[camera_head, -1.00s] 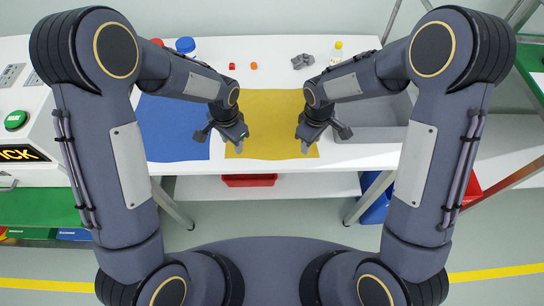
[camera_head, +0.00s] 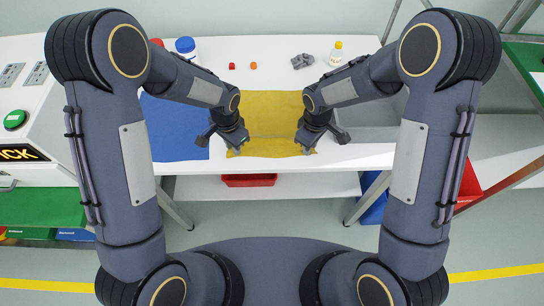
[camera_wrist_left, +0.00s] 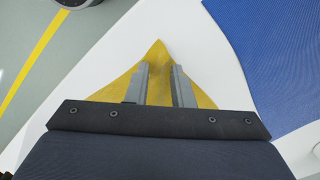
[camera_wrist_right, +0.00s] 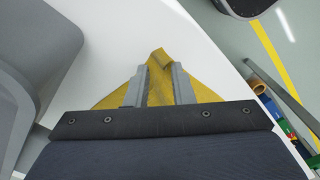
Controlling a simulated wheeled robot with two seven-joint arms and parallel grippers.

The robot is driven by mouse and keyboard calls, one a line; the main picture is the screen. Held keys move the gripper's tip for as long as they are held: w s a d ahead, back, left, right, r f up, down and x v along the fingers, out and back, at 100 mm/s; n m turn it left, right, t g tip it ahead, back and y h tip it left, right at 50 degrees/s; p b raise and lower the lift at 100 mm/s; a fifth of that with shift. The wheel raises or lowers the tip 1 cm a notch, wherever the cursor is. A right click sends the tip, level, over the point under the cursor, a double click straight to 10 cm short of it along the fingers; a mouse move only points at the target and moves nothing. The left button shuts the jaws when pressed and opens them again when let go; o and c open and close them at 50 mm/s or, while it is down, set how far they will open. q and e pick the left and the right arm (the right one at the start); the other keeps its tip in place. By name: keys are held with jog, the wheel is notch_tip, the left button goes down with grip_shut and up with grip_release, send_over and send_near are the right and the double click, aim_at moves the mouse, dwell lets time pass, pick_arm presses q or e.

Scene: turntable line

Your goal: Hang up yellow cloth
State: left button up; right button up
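The yellow cloth (camera_head: 270,127) lies on the white table, with a faint straight crease running between my two grippers. My left gripper (camera_head: 239,149) is at its near left corner. In the left wrist view the cloth's pointed corner (camera_wrist_left: 157,52) reaches past the fingers (camera_wrist_left: 159,72), which stand apart with cloth showing between them. My right gripper (camera_head: 306,148) is at the near right corner. In the right wrist view its fingers (camera_wrist_right: 160,70) also stand apart, and the corner (camera_wrist_right: 160,55) between them looks slightly buckled. I cannot see either finger pressing the cloth.
A blue cloth (camera_head: 178,130) lies left of the yellow one. A grey tray (camera_head: 375,118) is on the right. At the back are a blue-lidded jar (camera_head: 186,47), small red and orange pieces, a grey crumpled item (camera_head: 302,61) and a bottle (camera_head: 336,53). A red bin (camera_head: 249,180) is below.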

pick_arm(q)
grip_shut()
pick_arm(e)
grip_shut()
